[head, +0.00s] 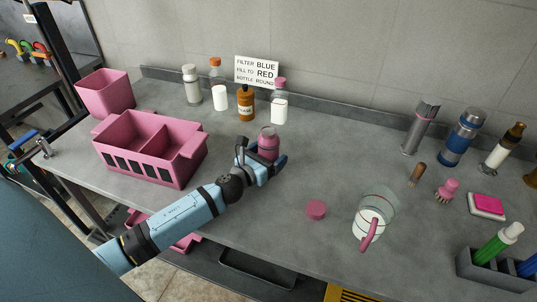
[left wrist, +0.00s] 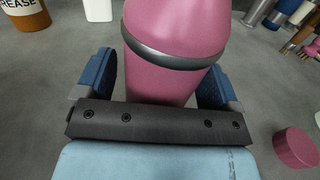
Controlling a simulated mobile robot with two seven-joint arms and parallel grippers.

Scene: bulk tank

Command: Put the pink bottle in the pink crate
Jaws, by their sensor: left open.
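The pink bottle (head: 268,142) stands upright on the grey bench, with a dark band below its top. My left gripper (head: 261,160) is low at the bottle, its blue fingers open on either side. In the left wrist view the pink bottle (left wrist: 172,60) fills the space between the fingers, with a gap at the left finger; contact at the right finger is unclear. The bottle's base is hidden behind the gripper body. The pink crate (head: 123,162) is on the bench to the left, with a divider and two compartments that look empty. My right gripper is not in view.
A taller pink bin (head: 104,94) stands behind the crate. An amber bottle (head: 246,104) and several white bottles stand at the back. A pink lid (head: 316,209) and a glass jug (head: 372,217) are to the right. The bench between crate and bottle is mostly clear.

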